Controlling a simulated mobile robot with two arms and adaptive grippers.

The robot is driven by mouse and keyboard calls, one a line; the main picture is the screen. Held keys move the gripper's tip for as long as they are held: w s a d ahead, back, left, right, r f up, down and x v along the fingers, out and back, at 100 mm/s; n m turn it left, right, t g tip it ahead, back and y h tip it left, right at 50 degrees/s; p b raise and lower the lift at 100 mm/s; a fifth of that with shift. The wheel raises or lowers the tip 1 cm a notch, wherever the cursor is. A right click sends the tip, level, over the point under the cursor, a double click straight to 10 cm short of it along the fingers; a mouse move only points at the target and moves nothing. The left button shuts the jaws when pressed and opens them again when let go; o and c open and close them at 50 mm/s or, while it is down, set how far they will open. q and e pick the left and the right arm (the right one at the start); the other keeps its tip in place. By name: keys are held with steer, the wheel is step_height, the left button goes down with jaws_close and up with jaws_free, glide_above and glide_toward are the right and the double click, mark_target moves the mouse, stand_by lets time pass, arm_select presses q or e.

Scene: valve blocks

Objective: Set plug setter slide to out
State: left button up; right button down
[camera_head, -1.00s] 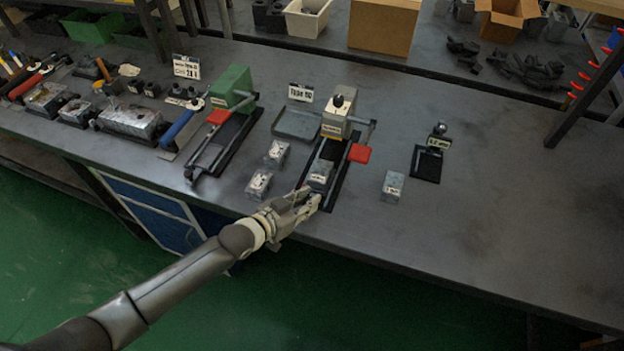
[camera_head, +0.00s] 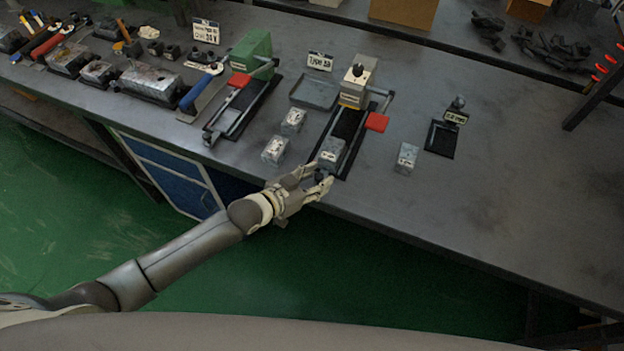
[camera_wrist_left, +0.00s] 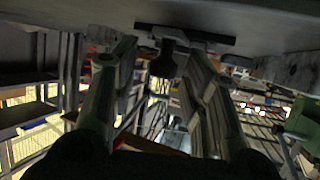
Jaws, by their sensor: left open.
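The plug setter (camera_head: 357,84) stands on the bench, with a grey and yellow body, a black knob on top and a red-ended lever (camera_head: 377,122). A dark slide track (camera_head: 348,124) runs from it toward the bench's front edge. A grey valve block (camera_head: 331,152) sits at the near end of the track. My left gripper (camera_head: 319,180) is open at that near end, just in front of the block. In the left wrist view a dark knob (camera_wrist_left: 166,62) shows between the two spread fingers, nearer their tips. I cannot tell whether the fingers touch it.
Two grey blocks (camera_head: 275,150) lie left of the track and one (camera_head: 406,158) lies right of it. A green press (camera_head: 251,56) stands to the left. A black stand (camera_head: 441,138) is at the right. The bench right of that is clear.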

arm_select(q)
steer(key=v, duration=1.2)
